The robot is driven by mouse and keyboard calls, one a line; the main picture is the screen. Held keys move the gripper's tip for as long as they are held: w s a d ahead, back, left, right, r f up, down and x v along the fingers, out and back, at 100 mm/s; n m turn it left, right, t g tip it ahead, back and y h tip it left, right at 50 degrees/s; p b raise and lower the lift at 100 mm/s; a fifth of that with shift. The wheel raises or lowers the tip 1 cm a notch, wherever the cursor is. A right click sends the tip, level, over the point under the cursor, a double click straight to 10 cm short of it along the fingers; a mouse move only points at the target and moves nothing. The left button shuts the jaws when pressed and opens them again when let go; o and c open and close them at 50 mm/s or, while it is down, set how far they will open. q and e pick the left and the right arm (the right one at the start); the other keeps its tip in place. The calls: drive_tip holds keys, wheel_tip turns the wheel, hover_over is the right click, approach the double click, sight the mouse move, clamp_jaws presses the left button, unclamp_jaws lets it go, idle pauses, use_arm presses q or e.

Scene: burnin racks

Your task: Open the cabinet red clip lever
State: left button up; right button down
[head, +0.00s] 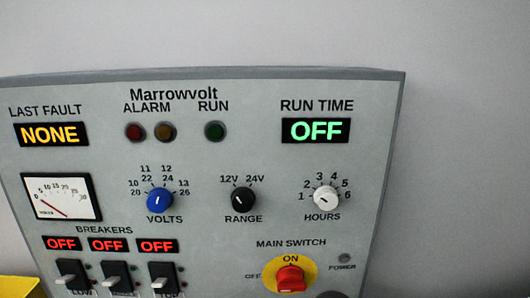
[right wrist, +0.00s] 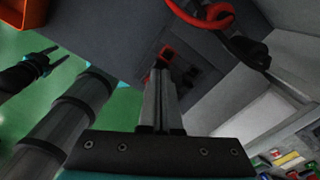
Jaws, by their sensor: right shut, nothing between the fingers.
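My right gripper (right wrist: 160,70) is shut and empty in the right wrist view. Its fingertips point at a dark grey surface with a small red-edged part (right wrist: 167,54) just beyond them. I cannot tell whether they touch it, or whether that part is the red clip lever. The grey Marrowvolt control panel (head: 270,170) fills much of the head view, and no clip lever shows on it. A dark forked shape with teal edges (right wrist: 40,64) shows at the left of the right wrist view. It may be my left gripper, but it is too small to be sure. The head view shows neither gripper.
A red loop (right wrist: 204,22) with a dark end hangs at the upper right of the right wrist view. An orange bin edge (right wrist: 22,12) is at the upper left, over green floor (right wrist: 110,62). A yellow object (head: 18,288) shows at the head view's lower left.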

drive_tip(key=shift+f+b, duration=0.7)
drive_tip(key=shift+f, duration=0.15)
idle(0.3)
drive_tip(key=shift+r+p, duration=2)
drive_tip(key=shift+r, duration=0.6)
